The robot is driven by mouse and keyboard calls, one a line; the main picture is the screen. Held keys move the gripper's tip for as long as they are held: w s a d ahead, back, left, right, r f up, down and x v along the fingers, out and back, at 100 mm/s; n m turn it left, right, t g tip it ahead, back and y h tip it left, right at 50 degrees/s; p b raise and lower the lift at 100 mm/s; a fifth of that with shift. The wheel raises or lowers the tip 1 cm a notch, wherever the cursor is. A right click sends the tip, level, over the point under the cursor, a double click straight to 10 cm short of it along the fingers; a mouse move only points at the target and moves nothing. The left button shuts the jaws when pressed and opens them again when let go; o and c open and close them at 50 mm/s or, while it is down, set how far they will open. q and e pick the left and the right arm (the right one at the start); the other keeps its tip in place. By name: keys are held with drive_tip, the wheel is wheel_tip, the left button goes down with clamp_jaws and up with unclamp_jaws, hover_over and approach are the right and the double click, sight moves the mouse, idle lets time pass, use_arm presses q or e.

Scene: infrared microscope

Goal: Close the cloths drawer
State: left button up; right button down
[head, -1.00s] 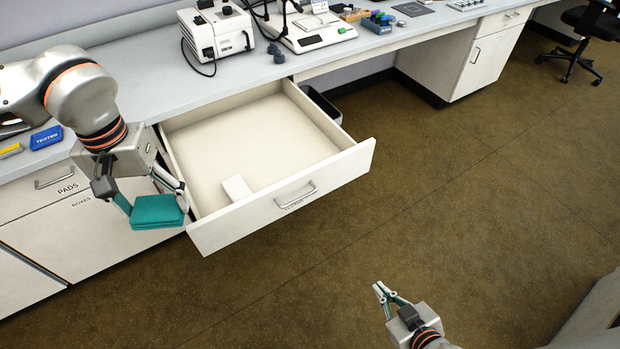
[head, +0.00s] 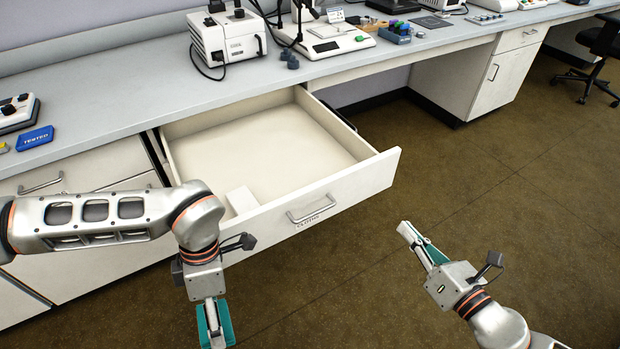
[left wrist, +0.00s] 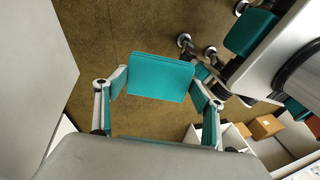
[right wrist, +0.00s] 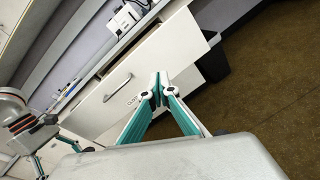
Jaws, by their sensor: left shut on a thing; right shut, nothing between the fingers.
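The cloths drawer (head: 350,193) stands pulled out from under the bench, with its bar handle (head: 310,205) on the front. The drawer also shows in the right wrist view (right wrist: 160,62). A small white block (head: 241,201) lies inside it, near the front left. My left gripper (head: 215,335) is in front of and below the drawer's left part, shut on a folded teal cloth (left wrist: 160,78). My left arm hides the drawer's front left corner. My right gripper (head: 408,233) is shut and empty, in front of the drawer's right part and apart from it.
Closed cabinets stand at left. The brown floor (head: 440,190) right of the drawer is clear.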

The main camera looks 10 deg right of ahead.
use_arm(q)
drive_tip(key=f+n, duration=0.1)
drive_tip(key=s+d+f+n, duration=0.1)
drive_tip(key=f, duration=0.1)
drive_tip(key=d+f+n+h+b, duration=0.1)
drive_tip(key=f, duration=0.1)
drive_tip(key=shift+s+d+f+n+g, duration=0.1)
drive_tip(key=shift+s+d+n+g, duration=0.05)
drive_tip(key=shift+s+n+g, duration=0.2)
use_arm(e)
drive_tip(key=w+r+n+y, duration=0.1)
drive_tip(key=w+n+y, duration=0.1)
drive_tip(key=n, duration=0.4)
use_arm(q)
drive_tip(key=shift+d, duration=0.1)
drive_tip(key=p+v, duration=0.1)
drive_tip(key=v, duration=0.1)
drive_tip(key=shift+w+r, duration=0.2)
drive_tip(key=shift+r, duration=0.1)
use_arm(e)
approach(357, 173)
drive_tip(key=shift+n+t, duration=0.3)
drive_tip(key=x, duration=0.5)
drive_tip(key=shift+f, duration=0.2)
drive_tip(key=shift+w+a+f, duration=0.1)
drive_tip(key=shift+w+a, duration=0.2)
drive_tip(key=shift+w, duration=0.55)
